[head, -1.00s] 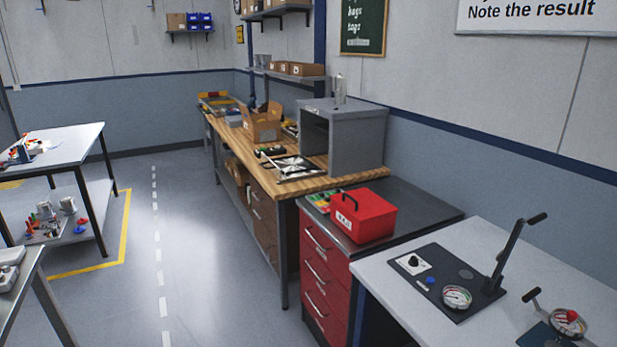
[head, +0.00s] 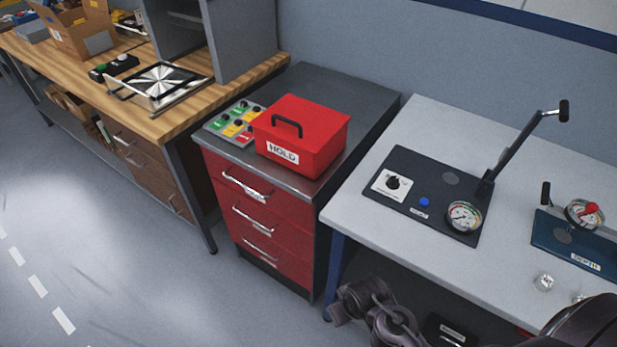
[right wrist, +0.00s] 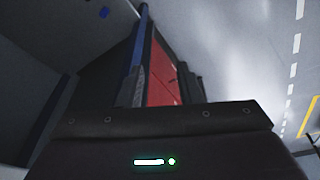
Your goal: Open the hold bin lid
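The red hold bin (head: 298,140) stands on the dark top of the red drawer cabinet in the head view. Its label reads HOLD. The lid (head: 303,112) is down and has a black bar handle (head: 287,124) on top. My right gripper (head: 345,303) is low at the bottom of the head view, below the bin and beside the white table's blue leg. In the right wrist view its fingers (right wrist: 163,90) stand apart with nothing between them; red drawer fronts show beyond. My left gripper is not in view.
A panel of coloured buttons (head: 235,122) lies left of the bin. The drawer cabinet (head: 262,218) has projecting handles. The white table (head: 345,204) at right carries a lever fixture (head: 425,195) and gauges. A wooden bench (head: 190,115) with a grey housing adjoins at left. The left floor is clear.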

